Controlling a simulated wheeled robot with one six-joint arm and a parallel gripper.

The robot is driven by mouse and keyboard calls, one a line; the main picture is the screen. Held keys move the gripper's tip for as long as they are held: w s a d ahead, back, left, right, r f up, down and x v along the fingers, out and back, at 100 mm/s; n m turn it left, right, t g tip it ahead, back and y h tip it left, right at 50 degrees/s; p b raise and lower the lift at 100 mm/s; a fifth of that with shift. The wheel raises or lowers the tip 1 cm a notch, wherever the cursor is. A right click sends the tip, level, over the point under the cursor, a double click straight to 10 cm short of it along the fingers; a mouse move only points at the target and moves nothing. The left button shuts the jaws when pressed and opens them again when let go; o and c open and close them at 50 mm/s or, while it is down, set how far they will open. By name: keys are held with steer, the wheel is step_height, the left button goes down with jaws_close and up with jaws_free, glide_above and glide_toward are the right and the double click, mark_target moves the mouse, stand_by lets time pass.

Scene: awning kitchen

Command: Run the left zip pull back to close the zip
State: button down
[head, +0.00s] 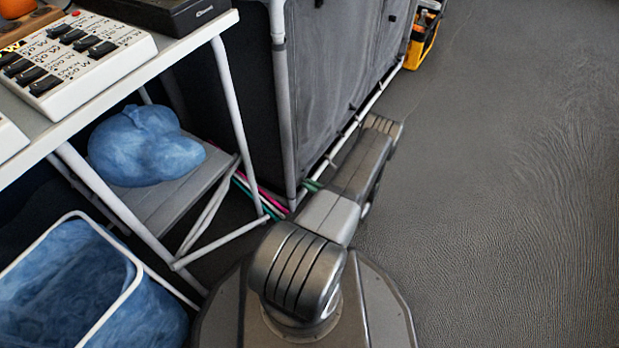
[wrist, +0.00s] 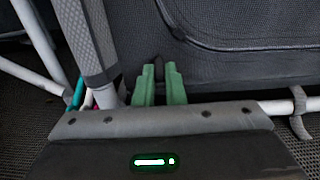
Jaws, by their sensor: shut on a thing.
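The grey fabric cabinet (head: 335,70) stands left of my arm in the head view, and its front fills the top of the wrist view (wrist: 245,70). A dark zip seam (wrist: 195,38) curves across that front. My gripper (wrist: 160,68) has green fingers close together, low at the cabinet's front. It is shut on a small dark tab, the zip pull (wrist: 157,67), mostly hidden between the fingertips. In the head view only a bit of green from my gripper (head: 312,186) shows beside my arm. Which side's pull it is cannot be told from the wrist view alone.
A white frame tube (wrist: 282,106) runs along the cabinet's foot, and a padded grey post (wrist: 92,42) stands left of my fingers. A white table (head: 190,40) and a blue-lined basket (head: 75,280) are at the left. The floor (head: 510,180) at the right is clear.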

steer(key=shift+f, duration=0.45)
steer(key=shift+s, duration=0.1)
steer(key=c, duration=1.5)
jaws_free()
steer(key=shift+f, duration=0.1)
steer(key=shift+s+d, duration=0.1)
steer(key=shift+d, duration=0.15)
steer(key=p+v, duration=0.2)
steer(key=v, duration=1.1)
steer(key=shift+s+d, duration=0.1)
steer(key=shift+s, duration=0.05)
